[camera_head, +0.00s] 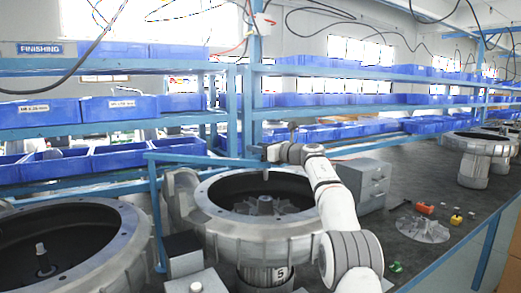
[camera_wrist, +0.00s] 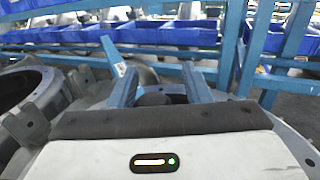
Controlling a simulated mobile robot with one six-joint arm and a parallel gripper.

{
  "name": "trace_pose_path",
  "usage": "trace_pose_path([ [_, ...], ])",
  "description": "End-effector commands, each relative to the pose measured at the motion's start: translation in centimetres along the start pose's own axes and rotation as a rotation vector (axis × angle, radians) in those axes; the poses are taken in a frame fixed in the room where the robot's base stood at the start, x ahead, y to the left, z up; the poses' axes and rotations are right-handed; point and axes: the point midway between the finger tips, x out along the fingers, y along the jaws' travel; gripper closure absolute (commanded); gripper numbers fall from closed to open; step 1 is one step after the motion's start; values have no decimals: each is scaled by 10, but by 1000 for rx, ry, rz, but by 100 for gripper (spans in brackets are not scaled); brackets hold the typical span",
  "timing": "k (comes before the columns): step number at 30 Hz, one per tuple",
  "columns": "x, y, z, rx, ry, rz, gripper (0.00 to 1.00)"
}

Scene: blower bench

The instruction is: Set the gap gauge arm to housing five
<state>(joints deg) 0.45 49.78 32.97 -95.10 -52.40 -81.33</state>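The blue gap gauge arm (camera_head: 200,158) is a flat bar reaching right from a blue upright at the left of housing five. Its right end lies close to my gripper (camera_head: 268,153) in the head view. Housing five (camera_head: 222,243) is a grey ring with a finned rotor inside and a "5" on the base below. In the wrist view my gripper (camera_wrist: 157,68) shows two blue fingers standing well apart. A blue bar with a pale mark (camera_wrist: 112,53) shows just beyond the left finger. A dark rounded thing lies low between the fingers; I cannot tell whether they touch it.
Another housing (camera_head: 128,228) stands at the left front, and one more (camera_head: 480,146) at the far right. A grey drawer cabinet (camera_head: 367,184) stands right of my arm. A loose finned rotor (camera_head: 423,229) and small coloured parts lie on the bench. Blue bin racks run behind.

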Motion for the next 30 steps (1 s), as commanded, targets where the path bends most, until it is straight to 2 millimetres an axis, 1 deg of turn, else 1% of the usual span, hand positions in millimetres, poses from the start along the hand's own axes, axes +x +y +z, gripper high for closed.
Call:
trace_pose_path([
  [1,0,-2,-2,1,2,-3,57],
  [5,0,-2,-3,2,5,-2,47],
  [11,0,-1,-4,3,6,0,47],
  [14,-4,-1,-5,2,6,0,47],
  [17,-14,-2,-7,3,6,-1,47],
  [25,-58,-3,-6,3,5,-2,47],
  [30,-74,-3,-5,2,5,-2,47],
])
